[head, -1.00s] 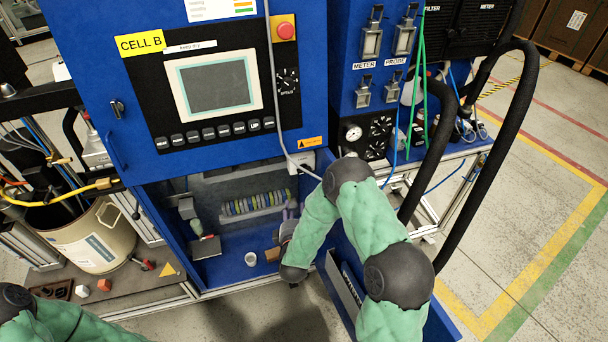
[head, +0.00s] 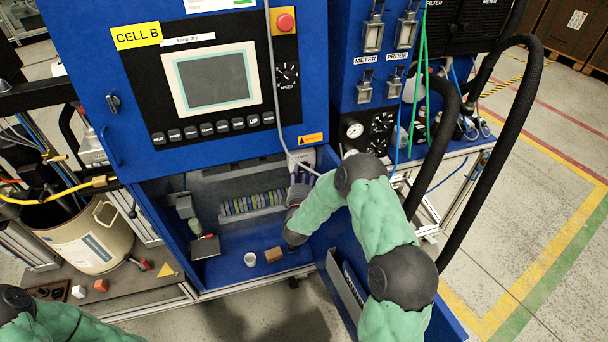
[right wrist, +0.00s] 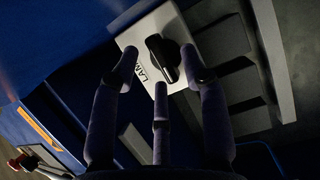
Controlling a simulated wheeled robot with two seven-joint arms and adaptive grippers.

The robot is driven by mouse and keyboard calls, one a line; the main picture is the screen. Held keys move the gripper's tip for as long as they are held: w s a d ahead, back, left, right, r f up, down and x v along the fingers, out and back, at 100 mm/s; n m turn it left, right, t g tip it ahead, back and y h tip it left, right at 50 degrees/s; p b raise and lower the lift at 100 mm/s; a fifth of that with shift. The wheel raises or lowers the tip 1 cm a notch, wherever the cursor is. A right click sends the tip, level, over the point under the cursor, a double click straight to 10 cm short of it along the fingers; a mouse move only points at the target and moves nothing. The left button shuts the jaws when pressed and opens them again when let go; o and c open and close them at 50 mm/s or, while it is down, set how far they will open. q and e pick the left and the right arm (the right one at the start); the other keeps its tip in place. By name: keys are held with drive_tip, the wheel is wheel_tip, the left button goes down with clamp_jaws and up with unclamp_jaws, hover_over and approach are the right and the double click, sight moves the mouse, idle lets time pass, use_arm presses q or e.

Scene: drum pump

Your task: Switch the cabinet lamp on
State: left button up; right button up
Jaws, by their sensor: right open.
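The lamp switch is a pale box (right wrist: 150,40) with a black rotary knob (right wrist: 162,57) and a partly covered label starting "LAM", seen in the right wrist view. My right gripper (right wrist: 158,66) is open, with one finger on the left of the knob, one on the right and one below. I cannot tell whether any fingertip touches it.
A row of terminals (head: 252,203) runs along the back. The open cabinet door (head: 345,265) stands beside my right arm. A grey cable hangs down the front.

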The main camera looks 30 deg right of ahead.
drive_tip(key=shift+w+d, duration=0.3)
drive_tip(key=shift+w, duration=0.05)
clamp_jaws()
